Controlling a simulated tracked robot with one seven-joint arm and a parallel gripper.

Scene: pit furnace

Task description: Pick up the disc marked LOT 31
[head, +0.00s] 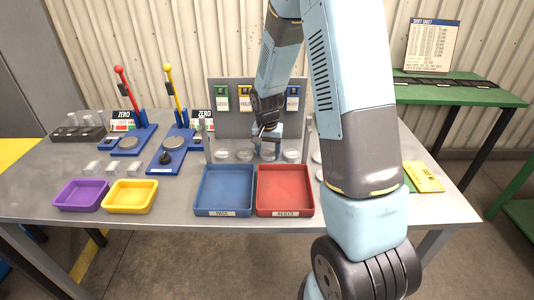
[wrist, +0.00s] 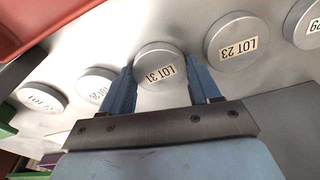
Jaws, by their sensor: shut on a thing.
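The disc marked LOT 31 (wrist: 160,65) is a round grey metal disc with a white label. It sits between the two blue fingers of my gripper (wrist: 162,80) in the wrist view, and the gripper is shut on it. Its label faces the camera. I cannot tell whether the disc is clear of the surface. In the head view my gripper (head: 268,147) is low over the row of discs behind the red tray, and the held disc is mostly hidden.
The LOT 23 disc (wrist: 232,41) and another disc (wrist: 97,85) stand close on either side. A blue tray (head: 224,213) and a red tray (head: 285,213) lie in front of the row. A grey board (head: 233,124) with tags stands behind.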

